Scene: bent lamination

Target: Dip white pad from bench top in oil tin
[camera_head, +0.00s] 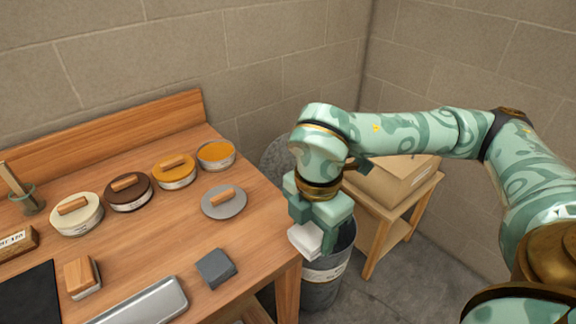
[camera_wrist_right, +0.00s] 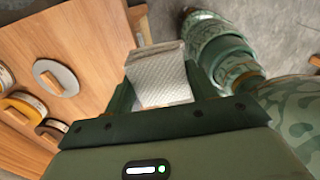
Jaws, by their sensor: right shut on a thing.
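My right gripper (camera_head: 314,231) is shut on a white pad (camera_head: 303,240), past the right edge of the bench top (camera_head: 150,240). In the right wrist view the pad (camera_wrist_right: 165,78) is a pale, finely textured block between the two fingers. An open round tin (camera_head: 216,153) with amber contents stands at the back right of the bench, apart from the pad. A grey round lid (camera_head: 224,204) with a wooden handle lies in front of it. I cannot read the tin's label. My left gripper is not in view.
Lidded tins in amber (camera_head: 175,171), brown (camera_head: 129,192) and cream (camera_head: 77,214) line the bench. A grey block (camera_head: 216,268), a metal tray (camera_head: 150,303) and a wooden-backed block (camera_head: 82,278) lie in front. A grey bin (camera_head: 325,283) stands beside the bench, a cardboard box (camera_head: 395,180) behind.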

